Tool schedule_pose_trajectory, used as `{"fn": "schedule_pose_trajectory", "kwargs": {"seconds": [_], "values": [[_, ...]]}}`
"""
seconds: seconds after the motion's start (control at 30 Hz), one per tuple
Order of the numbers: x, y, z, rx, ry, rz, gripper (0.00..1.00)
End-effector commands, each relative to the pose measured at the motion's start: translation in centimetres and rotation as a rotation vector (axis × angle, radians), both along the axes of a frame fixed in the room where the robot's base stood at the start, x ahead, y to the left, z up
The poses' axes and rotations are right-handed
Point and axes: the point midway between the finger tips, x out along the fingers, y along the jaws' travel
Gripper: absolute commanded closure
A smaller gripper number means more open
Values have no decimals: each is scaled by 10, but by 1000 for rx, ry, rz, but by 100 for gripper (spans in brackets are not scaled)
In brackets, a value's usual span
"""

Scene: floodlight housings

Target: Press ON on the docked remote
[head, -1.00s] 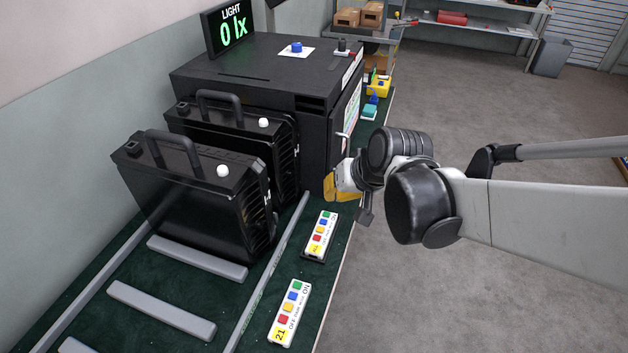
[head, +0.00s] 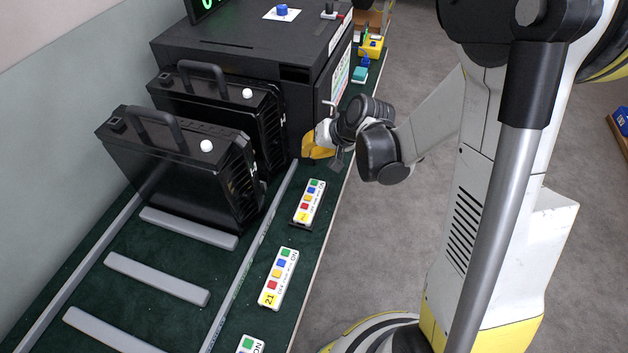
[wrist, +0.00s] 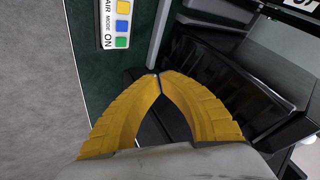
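The docked remote (head: 308,203) sits in a black dock on the green bench top, near the bench's right edge. It is white with coloured buttons, the green one at its far end by ON. My gripper (head: 312,146), with yellow fingers, is beyond and above it, near the black cabinet. In the wrist view my gripper (wrist: 157,74) has its fingertips together, with nothing between them. A remote (wrist: 118,25) shows at the upper left there, cut off by the frame, with yellow, blue and green buttons and ON visible. The fingertips are apart from it.
Another remote (head: 278,278), marked 21, lies nearer, with a third remote (head: 250,345) at the bottom edge. Two black floodlight housings (head: 185,165) (head: 225,110) stand to the left. The black cabinet (head: 250,45) is behind; its light display is cut off. Grey rails cross the bench.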

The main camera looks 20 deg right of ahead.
Motion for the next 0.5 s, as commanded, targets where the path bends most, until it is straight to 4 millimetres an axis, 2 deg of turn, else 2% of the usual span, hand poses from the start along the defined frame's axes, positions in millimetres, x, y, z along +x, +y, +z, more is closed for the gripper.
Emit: {"fn": "schedule_pose_trajectory", "kwargs": {"seconds": [0.27, 0.5], "values": [[0, 0, -14, 0, 0, 0, 100], [0, 0, -46, -1, 0, 0, 100]]}}
